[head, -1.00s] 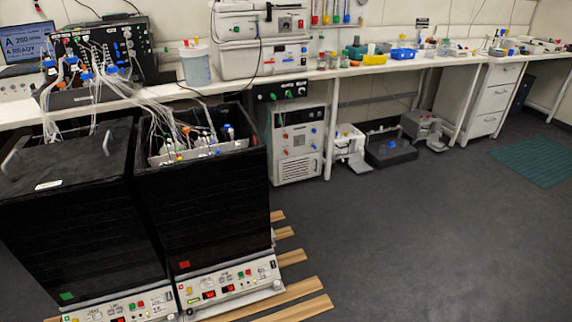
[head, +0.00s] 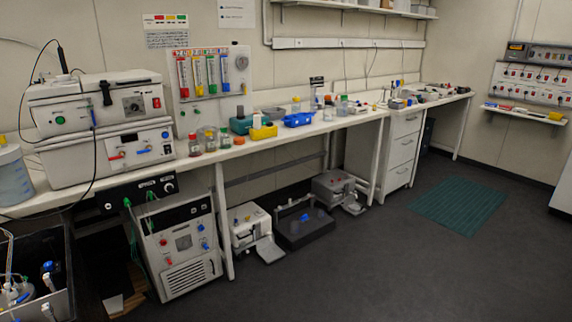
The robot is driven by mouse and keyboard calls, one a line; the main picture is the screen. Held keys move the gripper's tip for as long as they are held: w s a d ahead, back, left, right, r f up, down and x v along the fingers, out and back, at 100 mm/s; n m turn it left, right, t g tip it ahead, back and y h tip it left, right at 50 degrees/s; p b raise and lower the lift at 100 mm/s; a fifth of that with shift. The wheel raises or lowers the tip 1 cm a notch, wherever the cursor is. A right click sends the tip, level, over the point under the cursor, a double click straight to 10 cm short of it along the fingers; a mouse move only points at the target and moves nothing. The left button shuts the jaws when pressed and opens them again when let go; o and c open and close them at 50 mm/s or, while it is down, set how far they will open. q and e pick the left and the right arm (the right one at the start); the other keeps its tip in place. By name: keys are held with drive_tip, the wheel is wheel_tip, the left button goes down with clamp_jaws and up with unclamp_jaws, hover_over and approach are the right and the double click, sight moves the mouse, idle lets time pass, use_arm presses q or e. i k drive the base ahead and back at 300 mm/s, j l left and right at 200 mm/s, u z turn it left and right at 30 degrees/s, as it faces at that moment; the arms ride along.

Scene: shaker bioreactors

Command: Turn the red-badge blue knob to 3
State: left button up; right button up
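No gripper of mine shows in the head view. I cannot make out a blue knob with a red badge. A blue cap or knob (head: 48,266) shows among tubes inside the black shaker bioreactor (head: 68,275), which is cut off at the lower left. The front panel of that bioreactor is out of view. The grey floor unit (head: 182,250) under the bench has red and blue knobs, too small to read. The flowmeter panel (head: 210,85) on the wall has red, yellow, green and blue tubes with small knobs below them.
A green mat (head: 458,208) lies at the right. The dark floor (head: 400,265) in front is clear.

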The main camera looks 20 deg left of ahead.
sight(49, 266)
drive_tip(key=i+u, duration=0.2)
drive_tip(key=i, duration=0.3)
drive_tip(key=i+l+u, duration=0.2)
drive_tip(key=i, duration=0.3)
drive_tip(key=i+u, duration=0.2)
drive_tip(key=u, duration=0.3)
drive_tip(key=i+l+u, duration=0.1)
drive_tip(key=u, duration=0.35)
drive_tip(key=i+l+u, duration=0.2)
drive_tip(key=u, duration=0.3)
drive_tip(key=i+l+u, duration=0.1)
drive_tip(key=u, duration=0.3)
drive_tip(key=i+l+u, duration=0.15)
drive_tip(key=i+u, duration=0.15)
drive_tip(key=u, duration=0.15)
drive_tip(key=i+l+u, duration=0.15)
drive_tip(key=u, duration=0.25)
drive_tip(key=i+l+u, duration=0.1)
drive_tip(key=l+u, duration=0.3)
drive_tip(key=i+l+u, duration=0.1)
drive_tip(key=l+u, duration=0.15)
drive_tip(key=u, duration=0.2)
drive_tip(key=i+l+u, duration=0.15)
drive_tip(key=l+u, duration=0.35)
drive_tip(key=l, duration=0.45)
drive_tip(key=l+u, duration=0.5)
drive_tip(key=l, duration=0.45)
